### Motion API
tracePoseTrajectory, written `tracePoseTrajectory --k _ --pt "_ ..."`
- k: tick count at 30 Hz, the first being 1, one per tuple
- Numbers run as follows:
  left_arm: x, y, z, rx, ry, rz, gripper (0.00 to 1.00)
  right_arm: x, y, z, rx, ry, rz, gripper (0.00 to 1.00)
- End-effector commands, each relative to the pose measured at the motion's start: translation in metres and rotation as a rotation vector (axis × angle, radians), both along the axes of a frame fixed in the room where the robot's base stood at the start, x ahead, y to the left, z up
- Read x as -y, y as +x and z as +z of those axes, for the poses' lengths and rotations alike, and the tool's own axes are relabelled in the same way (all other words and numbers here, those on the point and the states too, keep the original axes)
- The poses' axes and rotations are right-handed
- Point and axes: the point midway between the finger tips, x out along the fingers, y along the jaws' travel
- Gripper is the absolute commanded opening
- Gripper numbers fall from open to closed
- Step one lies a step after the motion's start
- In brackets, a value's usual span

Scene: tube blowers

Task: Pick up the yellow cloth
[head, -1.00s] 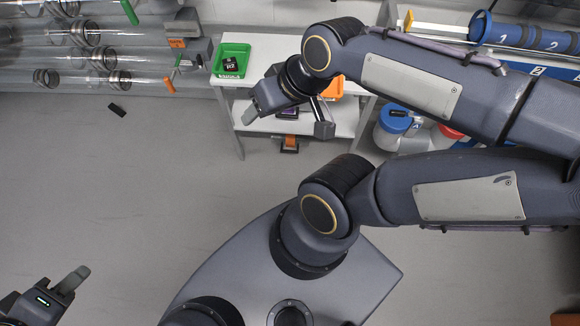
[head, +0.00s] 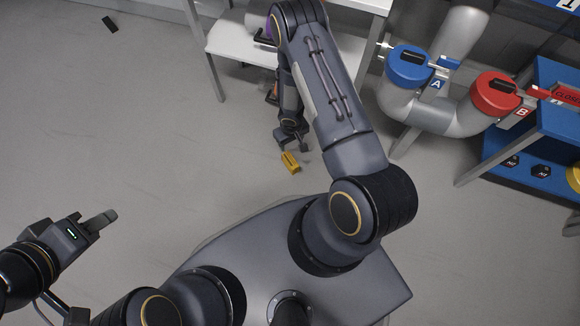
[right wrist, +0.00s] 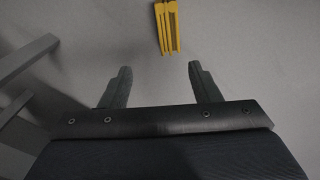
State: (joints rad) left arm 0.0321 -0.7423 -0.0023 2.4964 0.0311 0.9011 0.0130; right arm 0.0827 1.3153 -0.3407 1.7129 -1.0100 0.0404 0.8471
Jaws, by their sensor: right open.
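The yellow cloth (head: 290,162) lies on the grey floor in the head view, a small folded-looking strip. In the right wrist view the yellow cloth (right wrist: 167,27) shows at the top, ahead of the fingertips and roughly centred between them. My right gripper (head: 292,146) points down near the cloth in the head view. In the right wrist view my right gripper (right wrist: 160,67) is open with nothing between its fingers. My left gripper (head: 108,217) is at the far left, away from the cloth; its finger opening cannot be made out.
A white table (head: 235,45) stands behind my right arm, its leg reaching the floor. Blue-capped (head: 408,64) and red-capped (head: 495,93) pipes and a blue rack (head: 540,130) stand at the right. A small black object (head: 110,24) lies at the upper left. Floor around the cloth is clear.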

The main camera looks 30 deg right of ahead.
Motion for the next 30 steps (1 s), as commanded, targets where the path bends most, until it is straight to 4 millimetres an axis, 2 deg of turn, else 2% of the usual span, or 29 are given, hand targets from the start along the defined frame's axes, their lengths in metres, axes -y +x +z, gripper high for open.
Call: tracePoseTrajectory --k 1,3,6,14,22,30 --pt "0.000 0.000 -0.015 0.000 0.000 0.000 0.36 -0.005 -0.010 -0.032 -0.019 0.007 0.020 0.56" --pt "0.000 0.000 -0.020 0.000 0.000 0.000 0.36 -0.010 -0.018 -0.052 -0.033 0.016 0.038 0.56" --pt "0.000 0.000 -0.025 0.001 0.000 0.000 0.36 -0.013 -0.024 -0.068 -0.043 0.024 0.052 0.56" --pt "0.000 0.000 -0.039 0.001 0.000 0.000 0.36 -0.014 -0.023 -0.098 -0.044 0.027 0.052 0.56" --pt "0.000 0.000 -0.066 0.000 0.000 0.000 0.36 -0.012 -0.013 -0.136 -0.045 0.026 0.051 0.56" --pt "0.000 0.000 -0.067 0.001 0.000 0.000 0.36 -0.012 -0.013 -0.142 -0.045 0.025 0.053 0.56"
